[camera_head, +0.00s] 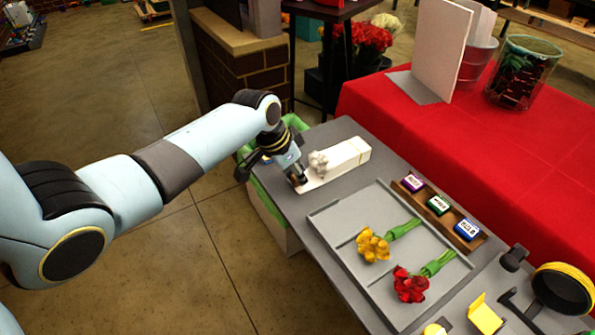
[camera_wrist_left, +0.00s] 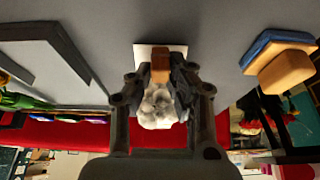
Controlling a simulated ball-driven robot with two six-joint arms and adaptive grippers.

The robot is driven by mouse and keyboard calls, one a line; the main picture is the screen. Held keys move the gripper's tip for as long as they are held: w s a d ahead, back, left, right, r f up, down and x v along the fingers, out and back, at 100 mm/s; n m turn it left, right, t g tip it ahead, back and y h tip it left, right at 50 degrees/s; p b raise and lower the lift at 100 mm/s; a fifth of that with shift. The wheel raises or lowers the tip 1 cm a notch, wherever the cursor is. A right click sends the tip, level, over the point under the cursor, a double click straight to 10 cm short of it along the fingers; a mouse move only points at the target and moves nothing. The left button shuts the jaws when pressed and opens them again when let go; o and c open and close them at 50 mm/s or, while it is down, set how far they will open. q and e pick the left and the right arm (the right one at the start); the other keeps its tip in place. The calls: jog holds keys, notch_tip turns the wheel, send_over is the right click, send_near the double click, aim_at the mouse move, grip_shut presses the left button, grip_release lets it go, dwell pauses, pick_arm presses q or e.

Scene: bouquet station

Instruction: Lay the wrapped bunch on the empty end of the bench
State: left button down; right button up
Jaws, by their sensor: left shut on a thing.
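The wrapped bunch shows as a white blossom cluster (camera_head: 318,162) beside a long white wrap (camera_head: 347,157) at the far left end of the grey bench (camera_head: 345,130). My left gripper (camera_head: 298,181) is at its near left end, pointing down, and is shut on it. In the left wrist view the white blossoms (camera_wrist_left: 158,108) and a brown part (camera_wrist_left: 160,66) sit between the fingers, with a white piece behind. I cannot tell whether the bunch touches the bench. My right gripper is not in view.
A grey tray (camera_head: 335,218) holds yellow flowers (camera_head: 373,246) and red flowers (camera_head: 410,285). A brown rack (camera_head: 467,233) holds small coloured boxes. A black holder with a yellow spool (camera_head: 562,288) stands right. A green-lined bin (camera_head: 262,190) is below the bench end. A red-covered table (camera_head: 440,130) stands behind.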

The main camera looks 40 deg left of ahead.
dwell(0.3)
pick_arm(q)
jog(key=c, duration=1.2)
grip_release()
jog(key=shift+o, duration=0.4)
jog(key=o, duration=0.4)
jog(key=shift+c, duration=0.2)
notch_tip(320, 180, up, 3)
jog(key=p, duration=0.3)
jog(key=shift+f, duration=0.1)
notch_tip(320, 180, up, 4)
jog(key=p, duration=0.4)
